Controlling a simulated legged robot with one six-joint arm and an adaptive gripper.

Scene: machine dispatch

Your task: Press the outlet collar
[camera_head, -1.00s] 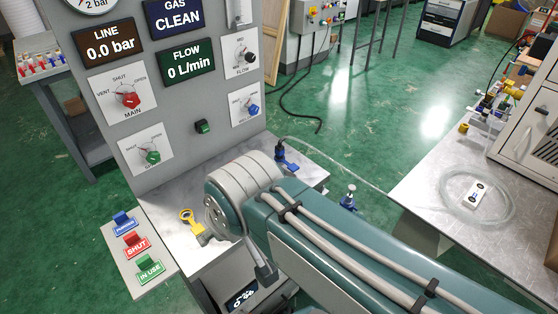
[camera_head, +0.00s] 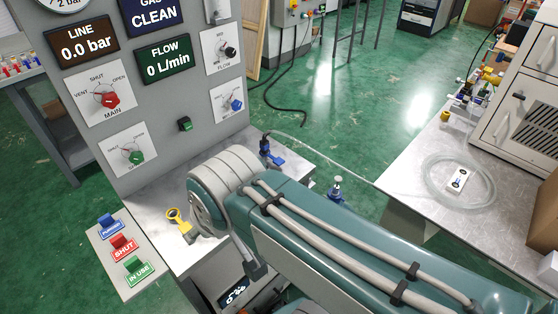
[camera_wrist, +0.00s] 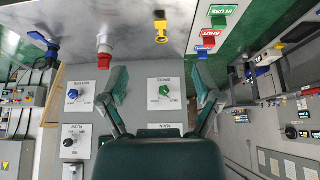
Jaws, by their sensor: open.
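In the wrist view the panel appears upside down. My gripper (camera_wrist: 160,80) is open and empty, its two fingers spread in front of the panel between the knob plates. Beyond the fingertips, a red collar-like part on a pale cylinder (camera_wrist: 104,46) stands at the ledge, left of a yellow tag-like part (camera_wrist: 161,32). A blue fitting (camera_wrist: 42,44) is farther left. In the head view the blue fitting (camera_head: 266,148) has a clear hose, and the yellow part (camera_head: 177,217) is on the ledge. My arm hides the gripper and red part there. I cannot tell which part is the outlet collar.
The panel's displays read LINE 0.0 bar (camera_head: 83,47) and FLOW 0 L/min (camera_head: 164,60). Red SHUT (camera_head: 123,246), blue and green IN USE tags lie on the left shelf. A bench (camera_head: 405,185) with coiled hose (camera_head: 428,186) stands right. Green floor lies between.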

